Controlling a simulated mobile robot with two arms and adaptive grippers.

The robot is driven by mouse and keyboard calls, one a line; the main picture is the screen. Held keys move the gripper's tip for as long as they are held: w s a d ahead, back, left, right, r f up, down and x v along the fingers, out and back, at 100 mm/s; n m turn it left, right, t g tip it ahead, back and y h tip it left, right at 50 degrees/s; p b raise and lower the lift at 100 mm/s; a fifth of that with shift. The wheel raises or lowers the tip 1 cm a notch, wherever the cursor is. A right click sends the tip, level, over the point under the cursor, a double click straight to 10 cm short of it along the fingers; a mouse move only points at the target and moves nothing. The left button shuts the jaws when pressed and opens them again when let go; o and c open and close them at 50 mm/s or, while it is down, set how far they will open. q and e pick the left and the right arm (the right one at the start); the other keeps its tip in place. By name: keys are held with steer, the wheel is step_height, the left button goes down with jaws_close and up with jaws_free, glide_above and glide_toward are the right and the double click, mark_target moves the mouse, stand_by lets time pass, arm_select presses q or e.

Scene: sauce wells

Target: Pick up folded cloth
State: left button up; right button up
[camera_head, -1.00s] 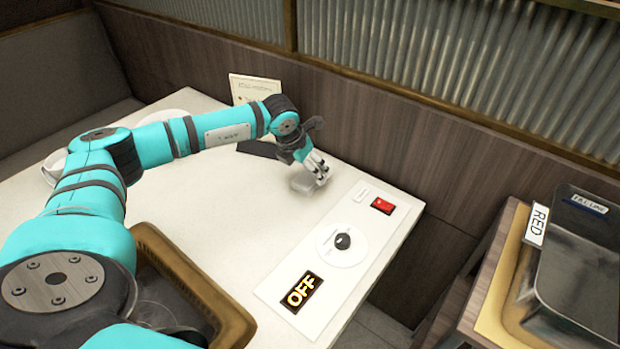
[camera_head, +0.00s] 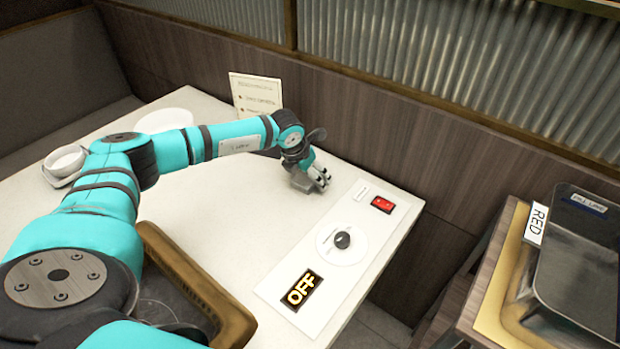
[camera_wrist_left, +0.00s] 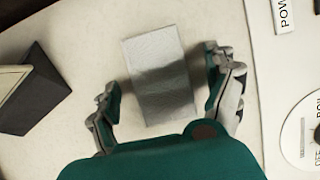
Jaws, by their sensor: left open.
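The folded cloth (camera_wrist_left: 158,58) is a grey rectangle lying flat on the white table, in the middle of the left wrist view. In the head view a bit of grey cloth (camera_head: 301,184) shows by the fingers; the rest is hidden behind my gripper. My left gripper (camera_head: 318,178) is low over the table near its back edge. In the left wrist view its fingers (camera_wrist_left: 167,97) are open, one on each side of the cloth, with gaps between. My right gripper is not in view.
A control panel with a red switch (camera_head: 382,205), a dial (camera_head: 343,240) and an OFF sign (camera_head: 300,289) lies right of the gripper. A menu card (camera_head: 254,95) stands behind the arm.

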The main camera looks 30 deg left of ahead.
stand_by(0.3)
arm_select(q)
steer(key=shift+s, duration=0.1)
steer(key=c, duration=0.8)
steer(key=shift+f, duration=0.1)
steer(key=c, duration=0.5)
steer(key=shift+o, duration=0.2)
steer(key=shift+a+r+p, duration=0.1)
steer(key=shift+r+p, duration=0.35)
step_height(320, 180, up, 4)
steer(key=shift+f+p, duration=0.15)
steer(key=shift+p, duration=1.1)
steer(key=s+d+p, duration=0.2)
steer(key=s+d, duration=0.2)
steer(key=shift+s, duration=0.1)
steer(key=s+d, duration=0.4)
steer(key=s, duration=0.1)
steer(key=s+d+r, duration=0.1)
steer(key=s+d, duration=0.1)
steer(key=d, duration=0.1)
steer(key=shift+s, duration=0.25)
